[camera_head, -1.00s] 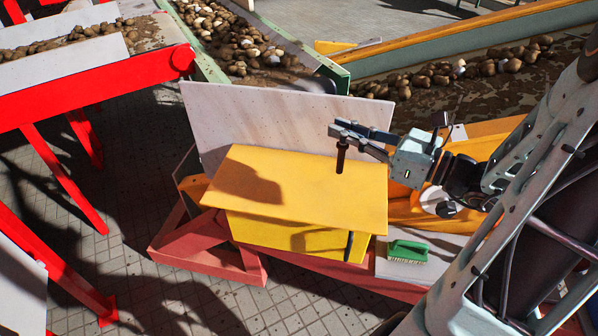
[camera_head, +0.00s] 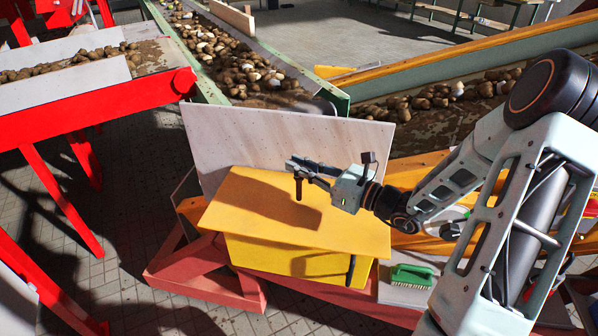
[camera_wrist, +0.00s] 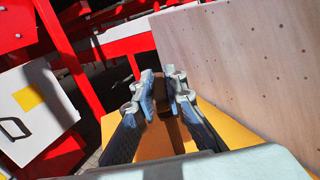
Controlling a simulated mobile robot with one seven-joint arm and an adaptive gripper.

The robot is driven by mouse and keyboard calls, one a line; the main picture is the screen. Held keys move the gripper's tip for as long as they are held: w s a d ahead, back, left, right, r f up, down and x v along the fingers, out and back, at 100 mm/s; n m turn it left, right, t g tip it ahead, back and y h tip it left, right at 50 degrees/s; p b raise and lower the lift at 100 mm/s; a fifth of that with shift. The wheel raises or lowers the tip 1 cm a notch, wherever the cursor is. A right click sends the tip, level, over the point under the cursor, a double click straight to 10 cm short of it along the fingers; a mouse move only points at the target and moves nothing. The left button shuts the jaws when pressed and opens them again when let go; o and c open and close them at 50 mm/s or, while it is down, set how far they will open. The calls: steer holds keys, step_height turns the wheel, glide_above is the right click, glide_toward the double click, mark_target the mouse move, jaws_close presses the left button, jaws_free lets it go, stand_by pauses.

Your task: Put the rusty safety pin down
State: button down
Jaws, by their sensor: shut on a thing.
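The rusty safety pin (camera_head: 298,189) is a dark brown rod that hangs upright from my gripper (camera_head: 303,166). In the wrist view the brown pin (camera_wrist: 163,103) sits between the two fingertips of my gripper (camera_wrist: 161,92), which is shut on it. My gripper is over the yellow box top (camera_head: 240,205), with the pin's lower end above or near that surface; I cannot tell whether it touches. The yellow top is flat and bare, with a shadow of my arm on it.
A pale upright board (camera_head: 290,140) stands behind the yellow box. A green brush (camera_head: 411,275) lies on a pale ledge at the right. Conveyors with potatoes (camera_head: 215,45) run behind. Red frames (camera_head: 100,115) stand at the left.

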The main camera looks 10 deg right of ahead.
steer(key=shift+f, duration=0.75)
steer(key=shift+f, duration=0.1)
steer(key=shift+f, duration=0.15)
steer(key=c, duration=2)
jaws_free()
steer(key=shift+r, duration=0.25)
steer(key=v, duration=1.2)
